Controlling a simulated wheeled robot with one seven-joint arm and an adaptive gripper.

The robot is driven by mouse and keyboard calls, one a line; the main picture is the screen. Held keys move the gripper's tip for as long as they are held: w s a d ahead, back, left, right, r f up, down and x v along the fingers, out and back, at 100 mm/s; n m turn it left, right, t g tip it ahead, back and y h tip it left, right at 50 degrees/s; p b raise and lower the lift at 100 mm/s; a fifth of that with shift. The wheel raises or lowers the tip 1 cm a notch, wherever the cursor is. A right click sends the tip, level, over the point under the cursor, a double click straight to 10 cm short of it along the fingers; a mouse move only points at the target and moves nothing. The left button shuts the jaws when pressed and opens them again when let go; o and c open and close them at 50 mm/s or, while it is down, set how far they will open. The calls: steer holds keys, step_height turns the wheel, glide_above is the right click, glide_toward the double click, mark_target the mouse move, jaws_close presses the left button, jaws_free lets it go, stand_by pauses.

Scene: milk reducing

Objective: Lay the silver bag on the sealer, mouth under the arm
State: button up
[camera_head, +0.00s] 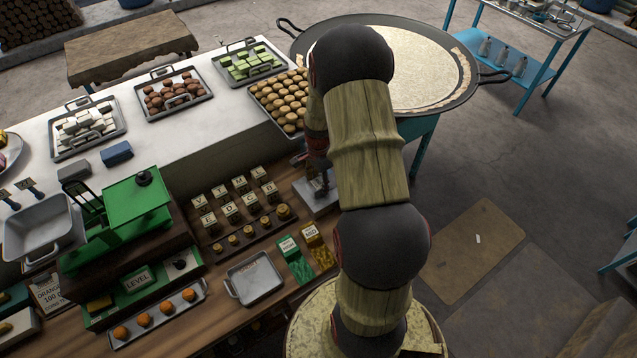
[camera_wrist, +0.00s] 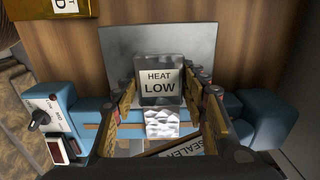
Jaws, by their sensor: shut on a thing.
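The silver bag (camera_wrist: 159,72) has a white label reading HEAT LOW. In the wrist view it is between the two fingers of my gripper (camera_wrist: 167,98), which is shut on it. A bright crinkled silver part (camera_wrist: 162,124) shows at its near end. The sealer (camera_wrist: 68,110) is blue, with a knob and a red switch at the left and a grey plate (camera_wrist: 118,48) beyond. The bag appears over the sealer; I cannot tell whether it touches or whether its mouth is under the arm. In the head view, my arm hides most of my gripper (camera_head: 319,181) and the sealer (camera_head: 317,205).
Lettered blocks (camera_head: 235,209) and a green scale (camera_head: 137,205) are left of the sealer. A large round pan (camera_head: 440,70) is behind.

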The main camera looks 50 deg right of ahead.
steer(key=o, duration=1.2)
steer(key=shift+o, duration=0.2)
step_height(320, 180, up, 12)
